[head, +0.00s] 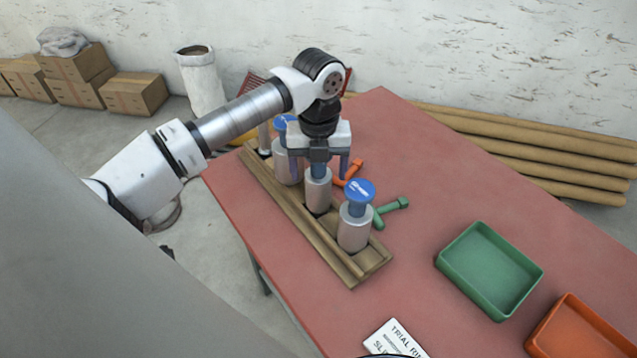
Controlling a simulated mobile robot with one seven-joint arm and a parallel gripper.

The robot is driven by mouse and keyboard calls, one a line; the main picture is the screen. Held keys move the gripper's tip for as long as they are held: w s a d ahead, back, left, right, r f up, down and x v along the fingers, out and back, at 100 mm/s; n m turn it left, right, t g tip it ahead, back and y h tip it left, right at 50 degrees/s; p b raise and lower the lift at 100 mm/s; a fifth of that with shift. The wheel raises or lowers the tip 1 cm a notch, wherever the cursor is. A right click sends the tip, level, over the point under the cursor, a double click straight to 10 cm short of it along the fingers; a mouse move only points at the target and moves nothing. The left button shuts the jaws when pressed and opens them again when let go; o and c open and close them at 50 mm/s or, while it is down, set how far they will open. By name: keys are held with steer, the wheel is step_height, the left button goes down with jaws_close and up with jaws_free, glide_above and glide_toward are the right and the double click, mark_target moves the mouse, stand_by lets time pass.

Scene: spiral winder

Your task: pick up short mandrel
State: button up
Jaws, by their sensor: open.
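A wooden rack (303,232) on the red table holds several upright metal mandrels in a row. The front mandrel (354,230) has a blue top, and a rear mandrel (285,162) also shows a blue top, partly behind my arm. The middle mandrel (317,193) is slimmer; its top is hidden by my gripper. I cannot tell for sure which one is the short mandrel. My gripper (319,172) points down over the middle mandrel, with its fingers apart on either side of its upper part. It is open, and contact is not visible.
An orange tool (351,173) and a green tool (390,212) lie right of the rack. A green tray (443,265), an orange tray (532,345) and a white card (392,340) are farther right and in front.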

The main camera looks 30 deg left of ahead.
steer(key=shift+c, duration=0.4)
jaws_close()
steer(key=shift+r, duration=0.1)
step_height(320, 180, up, 25)
steer(key=shift+p, duration=0.35)
stand_by(0.9)
